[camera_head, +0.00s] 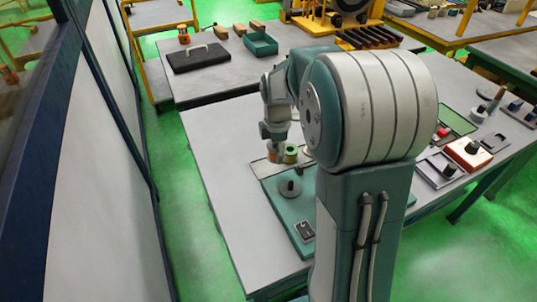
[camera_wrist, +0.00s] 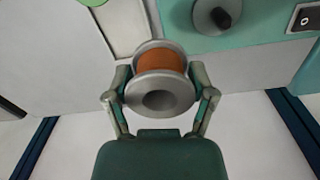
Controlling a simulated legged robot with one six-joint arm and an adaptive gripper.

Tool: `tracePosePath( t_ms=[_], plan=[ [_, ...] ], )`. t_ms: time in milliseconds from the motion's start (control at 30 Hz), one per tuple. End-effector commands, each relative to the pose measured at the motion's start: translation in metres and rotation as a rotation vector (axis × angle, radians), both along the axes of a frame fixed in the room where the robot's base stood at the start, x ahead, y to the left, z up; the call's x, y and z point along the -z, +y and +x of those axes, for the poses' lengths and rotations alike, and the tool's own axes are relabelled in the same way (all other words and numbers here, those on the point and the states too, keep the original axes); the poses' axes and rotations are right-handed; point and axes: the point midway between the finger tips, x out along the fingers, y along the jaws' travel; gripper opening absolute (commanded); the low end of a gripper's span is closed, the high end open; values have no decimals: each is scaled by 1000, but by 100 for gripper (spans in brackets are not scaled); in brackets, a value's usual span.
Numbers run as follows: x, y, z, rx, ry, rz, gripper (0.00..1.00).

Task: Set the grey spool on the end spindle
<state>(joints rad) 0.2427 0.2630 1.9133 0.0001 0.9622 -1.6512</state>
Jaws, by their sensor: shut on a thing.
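The grey spool (camera_wrist: 160,76), with orange-brown wire wound between its flanges, is held between the two fingers of my gripper (camera_wrist: 161,92) in the wrist view. One grey flange with a dark centre hole faces the camera. In the head view my gripper (camera_head: 276,154) is above the worktable, beside the teal base, and the spool in it is small and partly hidden. A spindle, a grey disc with a short dark post (camera_head: 291,187), stands on the teal base (camera_head: 275,205). It also shows at the upper right of the wrist view (camera_wrist: 221,18), apart from the spool.
A dark switch (camera_head: 305,231) sits on the teal base's near end. My arm hides part of the table's middle. Boxes and small parts lie at the right; the table's left side (camera_head: 220,170) is clear.

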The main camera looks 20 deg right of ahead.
Motion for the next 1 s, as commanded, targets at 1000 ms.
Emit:
tracePosePath(
  t_ms=[1000],
  plan=[
    [3,-9,-73,0,5,1,24]
  ],
)
